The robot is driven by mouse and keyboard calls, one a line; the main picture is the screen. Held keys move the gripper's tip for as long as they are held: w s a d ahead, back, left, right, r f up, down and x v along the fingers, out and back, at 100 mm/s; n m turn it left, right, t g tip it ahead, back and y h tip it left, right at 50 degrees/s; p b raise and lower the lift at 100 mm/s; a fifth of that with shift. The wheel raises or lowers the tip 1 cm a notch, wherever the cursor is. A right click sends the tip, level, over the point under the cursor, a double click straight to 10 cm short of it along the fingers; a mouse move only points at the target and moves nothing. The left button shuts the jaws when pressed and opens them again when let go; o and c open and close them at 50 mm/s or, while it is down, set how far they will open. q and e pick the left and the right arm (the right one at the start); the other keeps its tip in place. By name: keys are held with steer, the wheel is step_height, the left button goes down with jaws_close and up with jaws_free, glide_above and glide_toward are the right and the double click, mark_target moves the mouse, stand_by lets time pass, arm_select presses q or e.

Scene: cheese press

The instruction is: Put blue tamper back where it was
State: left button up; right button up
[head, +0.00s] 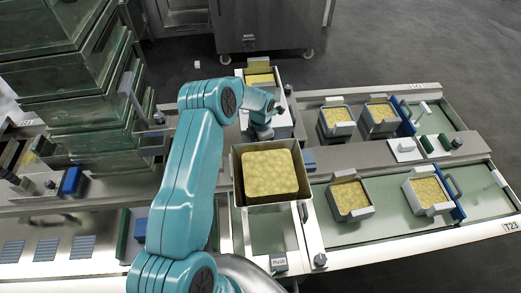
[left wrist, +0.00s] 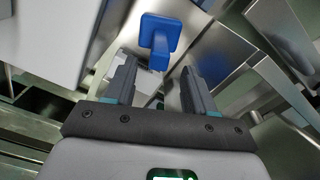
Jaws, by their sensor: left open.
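A blue tamper (left wrist: 160,38) with a square plate and a short handle shows in the left wrist view, just beyond my left gripper (left wrist: 158,68). The gripper is open, and the handle's near end lies between the fingertip lines; I cannot tell whether it touches. In the head view my left arm reaches over the bench, its wrist beside a metal box with a yellow cheese block (head: 270,172); the fingers are hidden there. I cannot tell which blue piece in the head view is this tamper. My right gripper is not in view.
Stacked green glass-like crates (head: 75,75) stand at the left. Small moulds of yellow curd, such as the front one (head: 350,198), sit on the right trays. A blue block (head: 72,181) stands at the left. The floor behind is mostly clear.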

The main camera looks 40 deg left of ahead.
arm_select(q)
steer(key=shift+r, duration=1.75)
